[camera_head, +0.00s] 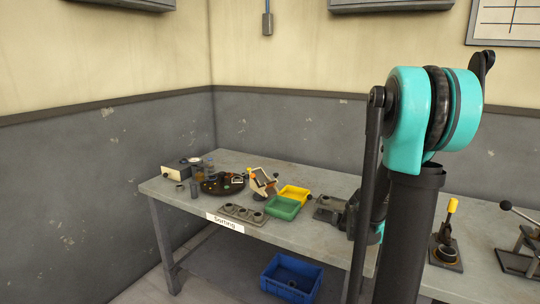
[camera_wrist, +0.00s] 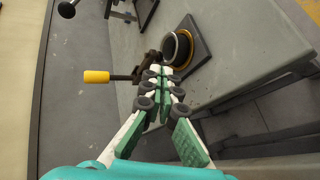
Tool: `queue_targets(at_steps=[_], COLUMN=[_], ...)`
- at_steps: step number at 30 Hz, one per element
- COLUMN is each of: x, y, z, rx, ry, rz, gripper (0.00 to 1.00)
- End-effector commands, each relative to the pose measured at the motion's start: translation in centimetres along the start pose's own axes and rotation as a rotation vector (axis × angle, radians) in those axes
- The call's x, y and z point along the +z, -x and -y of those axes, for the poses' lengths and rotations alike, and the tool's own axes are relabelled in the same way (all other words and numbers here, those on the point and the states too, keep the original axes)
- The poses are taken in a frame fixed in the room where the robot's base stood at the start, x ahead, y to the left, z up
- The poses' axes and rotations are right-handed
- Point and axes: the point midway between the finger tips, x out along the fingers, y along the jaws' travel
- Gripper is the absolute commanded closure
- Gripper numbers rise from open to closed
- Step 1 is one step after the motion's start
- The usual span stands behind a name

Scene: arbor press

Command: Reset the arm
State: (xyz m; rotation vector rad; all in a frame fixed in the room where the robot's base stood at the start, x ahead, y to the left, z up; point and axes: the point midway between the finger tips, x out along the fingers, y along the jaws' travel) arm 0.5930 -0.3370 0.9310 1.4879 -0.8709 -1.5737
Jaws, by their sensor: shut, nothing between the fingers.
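My gripper (camera_wrist: 165,72) shows in the wrist view with its two white and green fingers closed together at the tips. Nothing is held between them. The fingertips appear close to a dark base plate (camera_wrist: 203,51) with a round cup, and to a brown lever with a yellow handle (camera_wrist: 96,77); I cannot tell whether they touch. In the head view my arm, with a teal joint (camera_head: 407,120), stands upright in front of the table's right part. My gripper cannot be made out there.
The grey table (camera_head: 330,178) carries a yellow tray (camera_head: 294,193), a green tray (camera_head: 283,208) and a dark round holder (camera_head: 222,186). A yellow-handled fixture (camera_head: 446,250) and a black-knobbed lever device (camera_head: 520,240) are at the right. A blue crate (camera_head: 290,280) sits below.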

Motion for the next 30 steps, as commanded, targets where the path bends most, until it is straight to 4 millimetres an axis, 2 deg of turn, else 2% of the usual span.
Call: queue_targets(at_steps=[5, 12, 18, 21, 24, 30], x=[1.4, 4.0, 6.5, 7.5, 8.2, 8.5], y=[3.9, 11.0, 17.1, 19.5, 21.0, 21.8], z=[5.7, 14.1, 19.8, 21.7, 22.9, 23.4], rx=[-0.233, -0.591, -0.864, -0.971, -1.038, -1.077], ry=[-0.061, -0.156, -0.224, -0.252, -0.268, -0.279], rz=[-0.123, -0.268, -0.345, -0.366, -0.377, -0.382], gripper=[1.0, 1.0, 1.0, 1.0, 1.0, 1.0])
